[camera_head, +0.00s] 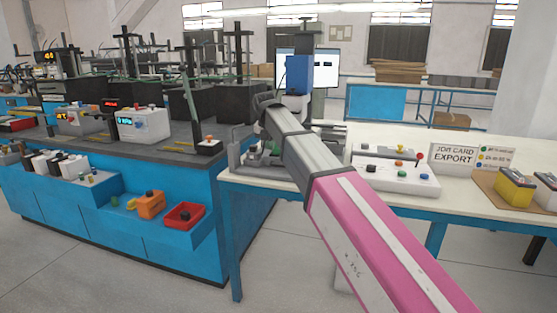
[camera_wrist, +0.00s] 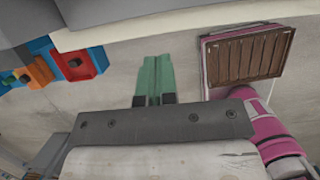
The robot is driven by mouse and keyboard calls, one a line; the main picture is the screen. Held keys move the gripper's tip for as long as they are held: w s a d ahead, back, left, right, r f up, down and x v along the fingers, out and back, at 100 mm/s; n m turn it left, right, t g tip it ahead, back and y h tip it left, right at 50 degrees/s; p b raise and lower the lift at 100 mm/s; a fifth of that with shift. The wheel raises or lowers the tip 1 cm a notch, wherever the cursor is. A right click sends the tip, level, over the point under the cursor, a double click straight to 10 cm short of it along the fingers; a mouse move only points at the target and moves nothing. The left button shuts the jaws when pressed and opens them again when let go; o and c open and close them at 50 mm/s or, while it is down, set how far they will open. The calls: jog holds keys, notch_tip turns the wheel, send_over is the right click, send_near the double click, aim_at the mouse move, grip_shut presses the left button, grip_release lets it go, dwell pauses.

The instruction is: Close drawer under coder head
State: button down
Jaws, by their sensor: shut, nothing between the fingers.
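The coder head appears to be the blue block (camera_head: 299,75) on a dark upright at the end of the white table, in the head view. My arm crosses in front of the space below it, so I cannot make out a drawer there or tell how far it is out. My gripper (camera_wrist: 154,62) shows in the wrist view with its green fingers together, holding nothing. Grey floor lies behind the fingers in that view, and they touch nothing visible. In the head view I cannot clearly make out the gripper among the grey parts at the table's end.
A blue bench (camera_head: 200,252) stands left, with a red tray (camera_head: 184,216) on its low ledge; the tray also shows in the wrist view (camera_wrist: 75,62). The white table (camera_head: 330,188) carries a control box (camera_head: 398,178) and batteries (camera_head: 515,190). Floor is open between them.

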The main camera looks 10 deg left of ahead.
jog(key=x, duration=0.9)
jog(key=shift+w+f, duration=0.1)
jog(key=shift+f, duration=0.2)
jog(key=shift+w+f, duration=0.2)
jog(key=shift+w, duration=0.4)
jog(key=shift+w+f, duration=0.2)
jog(key=shift+w, duration=0.4)
jog(key=shift+w+d+f, duration=0.1)
jog(key=shift+w+f, duration=0.05)
jog(key=shift+w, duration=0.65)
jog(key=w, duration=0.9)
jog(key=shift+w+d, duration=0.15)
jog(key=shift+d, duration=0.2)
jog(key=shift+s, duration=0.2)
